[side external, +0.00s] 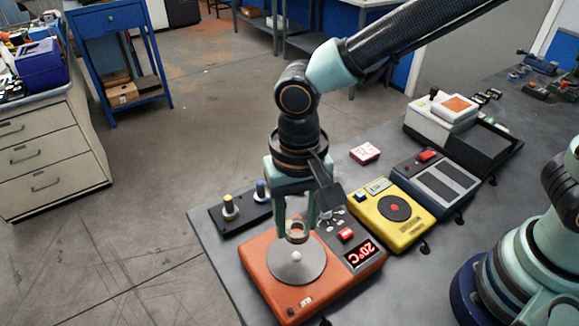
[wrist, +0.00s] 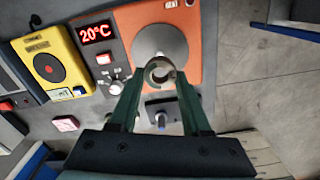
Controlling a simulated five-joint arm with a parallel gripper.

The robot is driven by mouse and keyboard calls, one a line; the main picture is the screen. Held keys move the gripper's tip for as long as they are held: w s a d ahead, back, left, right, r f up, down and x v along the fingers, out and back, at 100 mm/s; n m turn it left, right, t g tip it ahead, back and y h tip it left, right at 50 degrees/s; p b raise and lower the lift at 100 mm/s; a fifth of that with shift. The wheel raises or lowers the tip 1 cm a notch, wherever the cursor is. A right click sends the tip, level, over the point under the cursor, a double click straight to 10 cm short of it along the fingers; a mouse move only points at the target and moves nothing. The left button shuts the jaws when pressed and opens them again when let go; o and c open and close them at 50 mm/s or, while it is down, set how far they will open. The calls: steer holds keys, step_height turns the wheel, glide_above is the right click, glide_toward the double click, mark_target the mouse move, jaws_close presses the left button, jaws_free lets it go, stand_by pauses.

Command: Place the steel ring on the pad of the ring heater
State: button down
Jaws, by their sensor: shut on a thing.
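The steel ring (side external: 297,231) is a small metal band between the fingertips of my gripper (side external: 297,224), which is shut on it. The ring heater (side external: 262,262) is an orange box with a dark control strip and a red 20°C display. Its pad (side external: 290,272) is a round grey plate with a small pale knob in the middle. The ring appears held above the pad, apart from it, towards its far side. In the wrist view the ring (wrist: 160,70) overlaps the edge of the pad (wrist: 158,40).
A small pink-white display box (side external: 365,152) lies beyond.

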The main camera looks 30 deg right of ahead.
mark_target(296, 252)
steer(key=shift+f, duration=3.3)
steer(key=shift+c, duration=1.8)
jaws_free()
steer(key=shift+f, duration=0.15)
step_height(296, 252, up, 12)
steer(key=d+r+n+t, duration=0.1)
steer(key=d+r+t, duration=0.1)
steer(key=d, duration=1)
steer(key=w+d+r+n+t, duration=0.1)
steer(key=d+r, duration=0.4)
steer(key=d, duration=0.8)
steer(key=shift+w+d+r+n+t, duration=0.2)
steer(key=shift+n+t, duration=0.4)
steer(key=shift+t, duration=0.7)
